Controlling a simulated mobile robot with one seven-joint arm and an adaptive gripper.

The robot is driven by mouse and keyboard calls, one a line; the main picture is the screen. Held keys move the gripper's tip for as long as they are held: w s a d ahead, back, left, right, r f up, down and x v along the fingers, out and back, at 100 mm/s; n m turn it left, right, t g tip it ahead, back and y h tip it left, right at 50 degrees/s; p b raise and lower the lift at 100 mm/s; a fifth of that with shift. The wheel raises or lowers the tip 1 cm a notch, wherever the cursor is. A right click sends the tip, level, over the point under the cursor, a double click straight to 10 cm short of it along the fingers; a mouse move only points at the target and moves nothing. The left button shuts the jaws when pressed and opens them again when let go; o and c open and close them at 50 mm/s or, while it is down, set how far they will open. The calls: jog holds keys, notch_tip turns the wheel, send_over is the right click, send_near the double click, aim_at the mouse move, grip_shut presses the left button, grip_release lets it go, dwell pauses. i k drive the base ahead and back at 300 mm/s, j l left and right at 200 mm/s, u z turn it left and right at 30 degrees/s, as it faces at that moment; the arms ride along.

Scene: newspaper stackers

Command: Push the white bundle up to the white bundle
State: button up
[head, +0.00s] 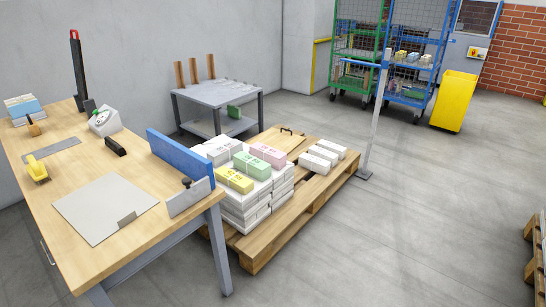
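A white bundle (217,148) lies on the top layer at the back left of a stack of white bundles (250,212). A pink bundle (268,154), a green bundle (251,166) and a yellow bundle (234,180) lie on the same top layer. A small group of white bundles (318,158) lies low on the right part of the wooden pallet (290,217), apart from the stack. I cannot tell which two white bundles the task means. My gripper is not in view.
A workbench (75,202) with tools and a blue upright panel (179,158) stands left of the stack. A grey side table (217,97) stands behind. A post (375,125) rises at the pallet's right corner. Open floor (400,230) lies to the right.

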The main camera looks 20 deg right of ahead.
aim_at(340, 151)
jog(key=i+l+z, duration=0.65)
jog(key=i+z, duration=0.3)
jog(key=i+l+z, duration=0.15)
jog(key=i+z, duration=0.25)
jog(key=i, duration=0.2)
jog(key=i+z, duration=0.35)
jog(key=i, duration=0.3)
jog(key=i+u, duration=0.1)
jog(key=i, duration=0.65)
jog(key=i+l+u, duration=0.1)
jog(key=i, duration=0.65)
jog(key=i+u, duration=0.6)
jog(key=u, duration=0.2)
jog(key=i+u, duration=0.85)
jog(key=u, duration=0.25)
